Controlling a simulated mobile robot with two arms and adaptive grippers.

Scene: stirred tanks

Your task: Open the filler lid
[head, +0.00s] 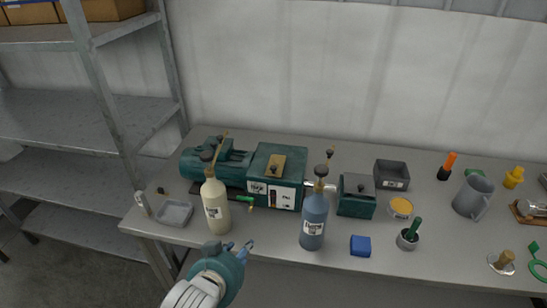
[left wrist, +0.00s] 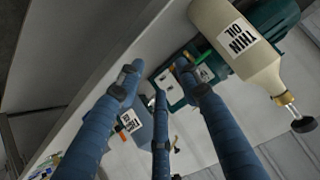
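A dark green pump unit (head: 232,168) lies on the table, with a motor at its left end and a boxy housing (head: 262,178) at its right. A flat brass-coloured plate with a small knob (head: 276,163), which looks like the filler lid, lies flat on top of the housing. My left gripper (head: 230,247) is at the table's front edge, below and in front of the housing, apart from it. In the left wrist view its blue fingers (left wrist: 157,78) are spread with nothing between them. The housing (left wrist: 170,90) shows partly behind the fingers. My right gripper is not in view.
A cream "THIN OIL" bottle (head: 216,207) and a blue bottle (head: 314,219) stand in front of the housing. A grey tray (head: 175,213), small green box (head: 357,196), blue block (head: 360,246) and grey mug (head: 474,195) share the table. Metal shelves (head: 80,123) stand left.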

